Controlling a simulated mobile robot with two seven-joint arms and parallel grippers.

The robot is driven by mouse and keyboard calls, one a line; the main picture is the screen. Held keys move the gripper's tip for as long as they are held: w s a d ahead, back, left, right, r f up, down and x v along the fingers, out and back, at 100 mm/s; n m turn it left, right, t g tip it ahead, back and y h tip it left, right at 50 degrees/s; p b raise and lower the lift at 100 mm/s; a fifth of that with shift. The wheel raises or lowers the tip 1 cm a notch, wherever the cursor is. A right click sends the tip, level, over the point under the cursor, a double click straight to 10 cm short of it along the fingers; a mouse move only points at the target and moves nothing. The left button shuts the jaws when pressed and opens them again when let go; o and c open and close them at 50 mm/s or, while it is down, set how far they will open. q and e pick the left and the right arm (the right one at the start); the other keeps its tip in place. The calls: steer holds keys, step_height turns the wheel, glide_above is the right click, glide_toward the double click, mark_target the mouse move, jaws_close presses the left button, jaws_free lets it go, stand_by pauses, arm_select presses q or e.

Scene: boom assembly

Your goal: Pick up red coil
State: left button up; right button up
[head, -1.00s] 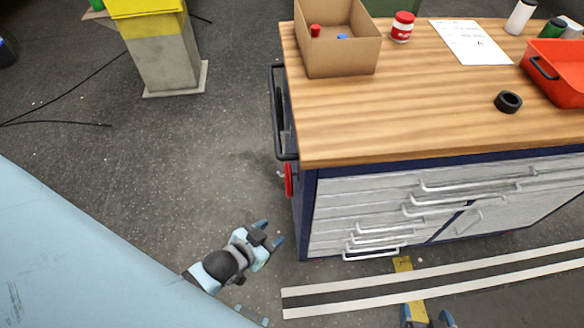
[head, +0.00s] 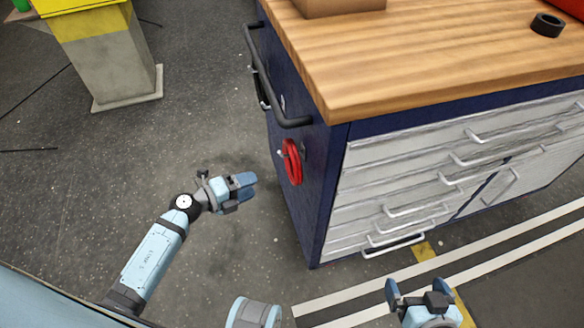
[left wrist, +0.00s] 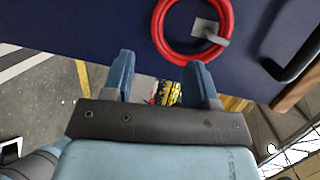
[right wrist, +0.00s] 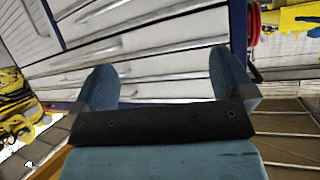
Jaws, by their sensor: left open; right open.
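The red coil (head: 291,163) hangs on a small hook on the blue left side of the tool cabinet, below the black side handle. In the left wrist view the red coil (left wrist: 159,38) is a ring on a grey bracket, just beyond and above the fingers. My left gripper (head: 246,187) is open and empty, left of the coil and apart from it. It also shows in the left wrist view (left wrist: 160,80). My right gripper (head: 420,292) is open and empty in front of the drawers. In the right wrist view a bit of the coil (right wrist: 254,22) shows at the upper right.
The cabinet (head: 340,190) has a wooden top (head: 400,60) with a black ring (head: 547,25) and a cardboard box (head: 340,5). A black handle (head: 268,85) juts from its side above the coil. A yellow and grey post (head: 100,55) stands far left. The floor between is clear.

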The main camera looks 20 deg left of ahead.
mark_target(289, 172)
arm_select(q)
steer(key=shift+s+d+b+x, duration=0.1)
steer(key=shift+b+x, duration=0.3)
steer(key=shift+x, duration=1.65)
steer(key=shift+s+d+b+x, duration=0.15)
steer(key=shift+b+x, duration=0.25)
steer(key=shift+x, duration=1.65)
steer(key=shift+d+b+x, duration=0.1)
steer(key=shift+b+x, duration=0.3)
steer(key=shift+x, duration=1.65)
steer(key=shift+r, duration=0.2)
jaws_close()
